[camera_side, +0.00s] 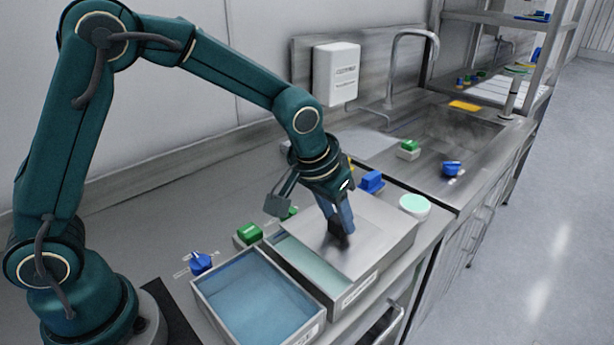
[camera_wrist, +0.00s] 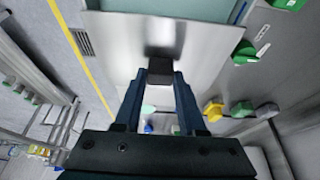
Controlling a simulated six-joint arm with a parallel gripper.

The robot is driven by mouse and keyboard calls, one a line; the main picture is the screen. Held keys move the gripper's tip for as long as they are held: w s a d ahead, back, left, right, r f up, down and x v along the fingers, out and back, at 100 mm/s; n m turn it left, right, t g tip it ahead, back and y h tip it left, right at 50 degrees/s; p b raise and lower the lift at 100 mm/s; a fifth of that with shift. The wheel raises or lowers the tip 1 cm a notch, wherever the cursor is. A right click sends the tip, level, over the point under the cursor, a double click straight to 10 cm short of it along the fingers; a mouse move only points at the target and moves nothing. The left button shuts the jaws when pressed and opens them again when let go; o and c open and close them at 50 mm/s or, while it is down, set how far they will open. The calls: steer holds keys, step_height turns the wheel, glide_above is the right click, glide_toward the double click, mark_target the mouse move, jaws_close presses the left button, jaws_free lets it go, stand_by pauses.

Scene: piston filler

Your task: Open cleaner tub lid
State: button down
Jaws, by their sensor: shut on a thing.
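The cleaner tub (camera_side: 365,285) stands on the steel counter, with pale green liquid (camera_side: 305,262) showing at its left end. Its flat steel lid (camera_side: 375,232) covers the right part and sits off the left end. My gripper (camera_side: 338,238) points down at the lid and is shut on the dark lid handle. In the wrist view the handle (camera_wrist: 160,56) lies between the two fingertips of my gripper (camera_wrist: 160,75), on the shiny lid (camera_wrist: 120,30). A strip of the green opening (camera_wrist: 190,8) shows at the top there. The fingers partly hide the handle in the side view.
An open tub of blue liquid (camera_side: 258,300) stands close on the left. Green (camera_side: 249,234) and blue (camera_side: 201,263) parts lie behind the tubs. A blue part (camera_side: 371,181) and a round mint-topped container (camera_side: 414,206) sit near the lid's far right end. A sink (camera_side: 455,130) lies beyond.

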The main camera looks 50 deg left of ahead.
steer(key=shift+w, duration=4)
steer(key=shift+r, duration=0.1)
steer(key=shift+c, duration=2.4)
jaws_free()
steer(key=shift+v, duration=2.55)
steer(key=shift+s, duration=0.1)
